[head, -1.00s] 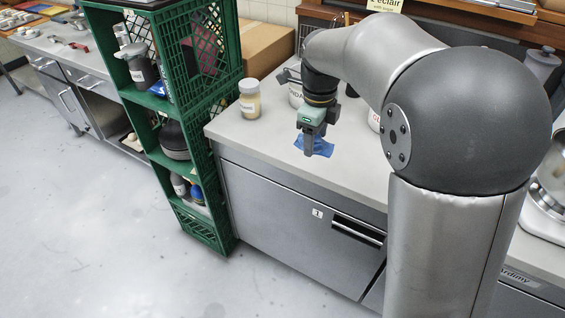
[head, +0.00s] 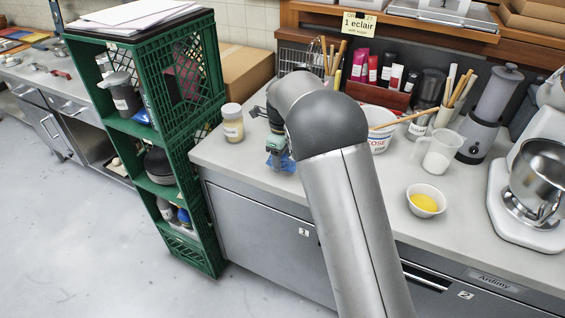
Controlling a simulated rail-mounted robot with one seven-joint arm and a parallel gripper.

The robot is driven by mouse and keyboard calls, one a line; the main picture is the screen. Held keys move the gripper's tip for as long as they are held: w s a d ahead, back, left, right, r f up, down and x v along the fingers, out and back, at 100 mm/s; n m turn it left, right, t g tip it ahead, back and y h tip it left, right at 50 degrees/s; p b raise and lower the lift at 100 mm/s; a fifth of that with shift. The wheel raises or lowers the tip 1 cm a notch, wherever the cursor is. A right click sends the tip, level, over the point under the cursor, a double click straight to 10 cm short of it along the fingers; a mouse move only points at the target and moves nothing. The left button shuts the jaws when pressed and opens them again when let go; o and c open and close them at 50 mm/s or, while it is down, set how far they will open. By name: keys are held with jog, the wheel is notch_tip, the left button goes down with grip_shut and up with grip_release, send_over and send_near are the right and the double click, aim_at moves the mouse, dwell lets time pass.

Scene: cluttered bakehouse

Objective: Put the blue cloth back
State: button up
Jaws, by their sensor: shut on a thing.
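My gripper (head: 279,162) is over the left end of the grey counter, pointing down, with its jaws shut on the blue cloth (head: 288,165). Only a small part of the cloth shows, around and below the jaws. I cannot tell whether its lower edge touches the counter. My own arm crosses the middle of the view and hides some of the counter beside the gripper.
A labelled jar (head: 232,124) stands left of my gripper. A green crate shelf (head: 205,245) stands left of the counter. To the right are a labelled tub (head: 379,143), a clear jug (head: 437,153), a yellow-filled bowl (head: 426,202) and a mixer (head: 537,185). The front counter strip is clear.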

jog(key=shift+w+f, duration=0.15)
jog(key=shift+f, duration=1.6)
jog(key=shift+f, duration=0.1)
jog(key=o, duration=0.9)
jog(key=shift+o, duration=0.2)
